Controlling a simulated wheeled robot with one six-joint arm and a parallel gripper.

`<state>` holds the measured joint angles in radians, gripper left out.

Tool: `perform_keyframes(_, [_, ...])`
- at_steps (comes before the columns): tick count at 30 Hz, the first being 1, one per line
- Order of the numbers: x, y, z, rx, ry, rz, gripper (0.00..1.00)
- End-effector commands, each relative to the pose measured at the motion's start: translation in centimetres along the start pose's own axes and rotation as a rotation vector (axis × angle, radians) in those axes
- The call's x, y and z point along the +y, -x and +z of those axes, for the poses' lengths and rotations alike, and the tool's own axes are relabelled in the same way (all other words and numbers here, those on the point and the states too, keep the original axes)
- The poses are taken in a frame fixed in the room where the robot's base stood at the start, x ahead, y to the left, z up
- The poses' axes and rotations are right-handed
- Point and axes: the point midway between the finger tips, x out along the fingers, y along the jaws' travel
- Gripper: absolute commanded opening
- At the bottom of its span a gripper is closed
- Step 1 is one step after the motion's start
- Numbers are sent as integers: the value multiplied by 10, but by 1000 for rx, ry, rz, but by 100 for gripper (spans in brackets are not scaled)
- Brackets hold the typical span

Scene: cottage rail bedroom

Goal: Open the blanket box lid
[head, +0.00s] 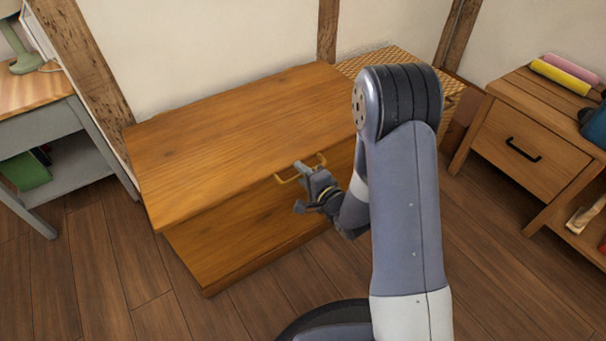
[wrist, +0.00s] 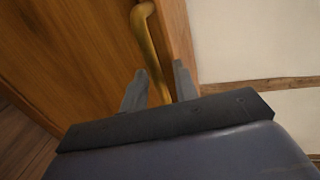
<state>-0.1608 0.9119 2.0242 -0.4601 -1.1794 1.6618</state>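The wooden blanket box (head: 225,240) stands against the wall in the head view. Its lid (head: 220,120) is down. A brass bar handle (head: 286,180) sits at the lid's front edge, right of the middle; it also shows in the wrist view (wrist: 147,40). My gripper (head: 299,187) is at the handle. In the head view one finger is above the bar and the other below it. In the wrist view the bar runs between the two spread fingers (wrist: 160,85). The gripper is open; I cannot tell whether either finger touches the bar.
A grey desk (head: 45,125) with a wooden top stands at the left. A wooden nightstand (head: 530,135) with a black drawer pull stands at the right. A woven basket (head: 400,62) is behind the box's right end. Wooden floor (head: 105,265) is clear in front left.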

Motion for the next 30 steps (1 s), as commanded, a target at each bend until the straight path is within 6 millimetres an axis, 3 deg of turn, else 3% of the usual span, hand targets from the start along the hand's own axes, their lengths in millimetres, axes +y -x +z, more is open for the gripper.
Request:
perform_keyframes(12, [0, 0, 0, 0, 0, 0, 0])
perform_keyframes(30, [-6, 2, 0, -1, 0, 8, 0])
